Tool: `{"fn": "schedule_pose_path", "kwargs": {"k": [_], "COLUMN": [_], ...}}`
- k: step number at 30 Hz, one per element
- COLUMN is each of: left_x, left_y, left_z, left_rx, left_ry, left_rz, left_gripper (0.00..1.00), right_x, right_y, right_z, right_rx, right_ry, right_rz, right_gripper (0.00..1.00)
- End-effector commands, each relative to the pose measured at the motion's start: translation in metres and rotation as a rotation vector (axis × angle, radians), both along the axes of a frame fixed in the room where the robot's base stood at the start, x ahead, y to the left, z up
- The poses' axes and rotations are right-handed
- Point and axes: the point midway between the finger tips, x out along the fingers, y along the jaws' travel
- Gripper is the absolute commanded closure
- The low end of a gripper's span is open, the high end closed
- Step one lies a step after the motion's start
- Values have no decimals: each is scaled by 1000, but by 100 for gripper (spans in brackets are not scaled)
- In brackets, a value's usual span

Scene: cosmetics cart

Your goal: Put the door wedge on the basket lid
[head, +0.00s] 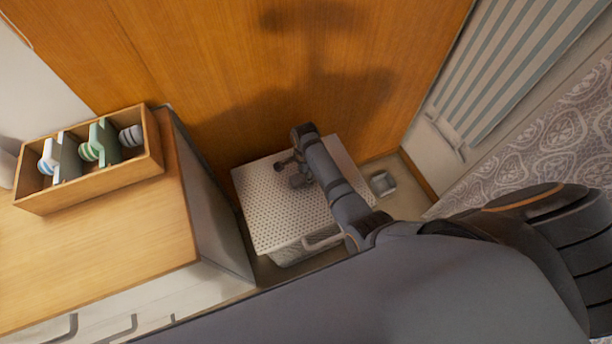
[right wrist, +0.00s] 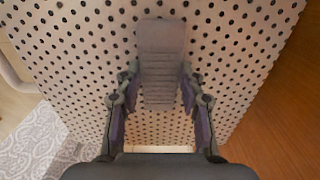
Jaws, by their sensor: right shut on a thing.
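The basket lid (head: 265,215) is a pale, perforated, flat top on a basket standing on the floor by the wooden panel. It fills most of the right wrist view (right wrist: 75,70). My right gripper (head: 290,172) is over the lid's upper middle. In the right wrist view my right gripper (right wrist: 158,92) has its fingers on both sides of the grey, ribbed door wedge (right wrist: 160,50) and is shut on it. The wedge appears against the lid; whether it touches the lid I cannot tell. In the head view I cannot make out the wedge clearly. My left gripper is not in view.
A small grey container (head: 382,183) sits on the floor right of the basket. The wooden panel (head: 230,60) rises behind.

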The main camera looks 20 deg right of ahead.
Motion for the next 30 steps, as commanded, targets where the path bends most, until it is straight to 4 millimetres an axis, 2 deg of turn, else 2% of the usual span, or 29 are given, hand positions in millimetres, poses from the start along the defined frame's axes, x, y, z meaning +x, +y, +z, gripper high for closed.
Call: {"fn": "schedule_pose_path", "kwargs": {"k": [4,5,9,17,20,23,30], "left_x": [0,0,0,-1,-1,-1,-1], "left_y": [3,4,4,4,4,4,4], "left_z": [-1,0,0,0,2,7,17], "left_rx": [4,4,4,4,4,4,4], "left_ry": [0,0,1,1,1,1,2], "left_rz": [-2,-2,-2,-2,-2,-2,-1], "left_gripper": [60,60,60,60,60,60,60], "right_x": [0,0,0,0,0,1,1], "right_y": [0,0,0,0,0,0,0], "right_z": [-4,-3,-3,-2,4,22,81], "right_rx": [0,0,0,0,0,0,-1], "right_ry": [1,0,0,0,-1,-4,-4], "right_rz": [0,0,0,0,0,0,1], "right_gripper": [94,57,39,39,39,39,39]}}
